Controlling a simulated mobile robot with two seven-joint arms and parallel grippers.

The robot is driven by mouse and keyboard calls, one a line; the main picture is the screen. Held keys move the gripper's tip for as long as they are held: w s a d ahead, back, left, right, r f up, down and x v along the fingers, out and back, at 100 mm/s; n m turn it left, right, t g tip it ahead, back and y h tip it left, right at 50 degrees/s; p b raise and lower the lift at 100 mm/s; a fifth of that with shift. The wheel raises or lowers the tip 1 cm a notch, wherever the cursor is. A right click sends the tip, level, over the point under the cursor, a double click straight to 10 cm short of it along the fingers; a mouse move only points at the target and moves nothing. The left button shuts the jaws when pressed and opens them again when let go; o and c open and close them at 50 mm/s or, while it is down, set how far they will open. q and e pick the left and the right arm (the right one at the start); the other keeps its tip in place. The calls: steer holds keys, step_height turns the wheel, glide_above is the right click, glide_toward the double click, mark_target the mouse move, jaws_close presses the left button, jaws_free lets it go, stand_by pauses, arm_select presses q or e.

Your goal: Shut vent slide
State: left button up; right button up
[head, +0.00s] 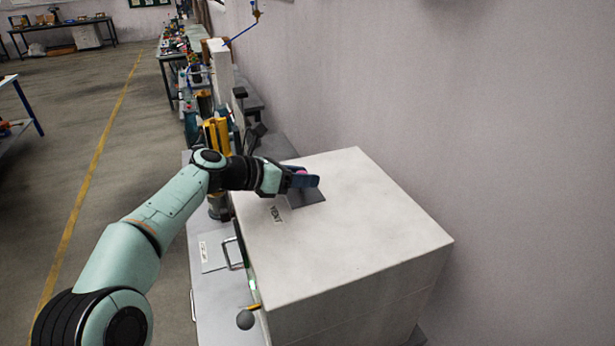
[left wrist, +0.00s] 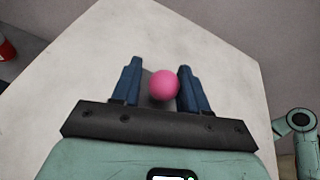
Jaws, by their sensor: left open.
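The vent slide is a dark grey plate (head: 308,197) lying on top of the white box (head: 350,235), near a "VENT" label (head: 276,214). A pink ball knob (left wrist: 164,84) stands on the plate; in the head view it is mostly hidden behind the fingers. My left gripper (head: 304,180) is over the plate. In the left wrist view its two blue fingers (left wrist: 160,86) are open, one on each side of the knob, with a gap on both sides. Most of the plate is hidden under the gripper in that view. My right gripper is not in view.
A grey wall (head: 520,120) stands close behind and right of the box. Cluttered benches (head: 185,50) stretch away behind. The box top is otherwise clear.

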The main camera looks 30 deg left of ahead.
arm_select(q)
steer(key=v, duration=1.1)
steer(key=shift+s+a, duration=0.15)
steer(key=shift+s, duration=0.1)
